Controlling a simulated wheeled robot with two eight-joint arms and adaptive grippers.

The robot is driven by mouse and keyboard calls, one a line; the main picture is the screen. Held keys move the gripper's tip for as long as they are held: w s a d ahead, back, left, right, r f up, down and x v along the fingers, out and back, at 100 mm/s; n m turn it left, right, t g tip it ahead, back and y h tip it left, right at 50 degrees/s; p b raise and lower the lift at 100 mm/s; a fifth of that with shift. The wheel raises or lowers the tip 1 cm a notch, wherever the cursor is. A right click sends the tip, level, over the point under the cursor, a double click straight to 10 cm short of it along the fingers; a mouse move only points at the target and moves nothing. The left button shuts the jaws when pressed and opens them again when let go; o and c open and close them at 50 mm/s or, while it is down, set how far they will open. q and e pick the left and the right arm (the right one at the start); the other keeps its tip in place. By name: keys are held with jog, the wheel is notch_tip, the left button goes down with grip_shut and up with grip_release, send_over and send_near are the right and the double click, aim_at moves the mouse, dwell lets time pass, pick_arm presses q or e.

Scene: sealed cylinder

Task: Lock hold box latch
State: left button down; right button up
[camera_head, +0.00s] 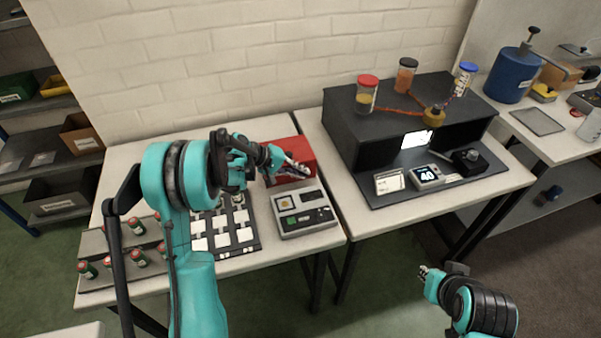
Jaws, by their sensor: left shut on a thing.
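My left gripper (297,168) reaches in from the left to the box's front and is shut on a small part there. That part looks like the latch, but the fingers hide it and its position cannot be made out. My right gripper (426,272) is low at the right, away from both tables, and too small to show whether its fingers are apart.
A grey device (303,212) with a green display sits just in front of the red box. A dark tray (250,246) with white squares and a rack of small bottles (139,258) lie to the left. A black cabinet (349,142) with jars stands on the right table.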

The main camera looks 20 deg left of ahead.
pick_arm(q)
jog(key=c, duration=1.6)
grip_release()
jog(key=v, duration=1.2)
